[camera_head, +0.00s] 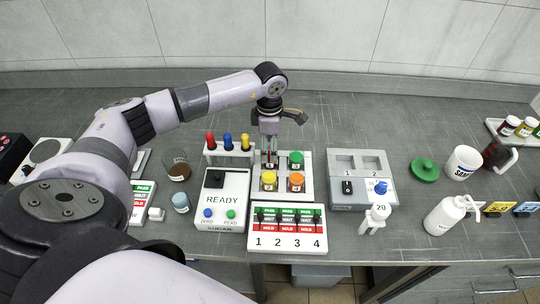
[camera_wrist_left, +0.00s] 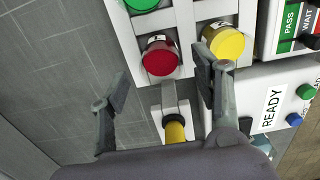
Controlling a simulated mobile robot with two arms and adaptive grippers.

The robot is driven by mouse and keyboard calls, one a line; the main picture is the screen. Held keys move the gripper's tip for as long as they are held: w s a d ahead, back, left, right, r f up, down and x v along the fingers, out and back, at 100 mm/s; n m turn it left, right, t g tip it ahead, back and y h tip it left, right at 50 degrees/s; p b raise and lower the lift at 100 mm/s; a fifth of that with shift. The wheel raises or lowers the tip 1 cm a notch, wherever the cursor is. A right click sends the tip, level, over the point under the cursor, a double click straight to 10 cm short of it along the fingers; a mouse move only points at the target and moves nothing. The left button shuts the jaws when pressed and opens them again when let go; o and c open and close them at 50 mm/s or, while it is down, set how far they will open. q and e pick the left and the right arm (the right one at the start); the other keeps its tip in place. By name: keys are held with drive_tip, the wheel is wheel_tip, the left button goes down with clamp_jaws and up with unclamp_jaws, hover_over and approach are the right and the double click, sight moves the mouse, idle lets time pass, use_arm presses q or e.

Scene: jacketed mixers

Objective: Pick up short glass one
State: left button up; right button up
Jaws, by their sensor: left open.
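No label reading "short glass one" is legible. A rack (camera_head: 307,175) holds small lidded jars: a red-lidded one (camera_wrist_left: 160,57), a green-lidded one (camera_head: 296,158), a yellow-lidded one (camera_head: 268,178) marked 2 and an orange-lidded one (camera_head: 295,179). My left gripper (camera_head: 269,150) is open and empty over the back left of the rack, mostly hiding the red-lidded jar in the head view. In the left wrist view my gripper (camera_wrist_left: 160,92) has the red lid ahead, between its finger lines; its right finger is near the yellow lid (camera_wrist_left: 224,42).
Tools with red, blue and yellow (camera_head: 245,142) handles stand in a holder close left of my gripper. A READY device (camera_head: 228,200) and a 1-4 status board (camera_head: 288,230) are in front. A brown-filled glass (camera_head: 177,168) and a bluish glass (camera_head: 182,203) stand left.

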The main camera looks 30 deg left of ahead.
use_arm(q)
drive_tip(key=shift+d+f+p, duration=0.1)
drive_tip(key=shift+f+p, duration=0.2)
drive_tip(key=shift+f, duration=1.15)
drive_tip(key=shift+c, duration=0.4)
drive_tip(key=c, duration=1.2)
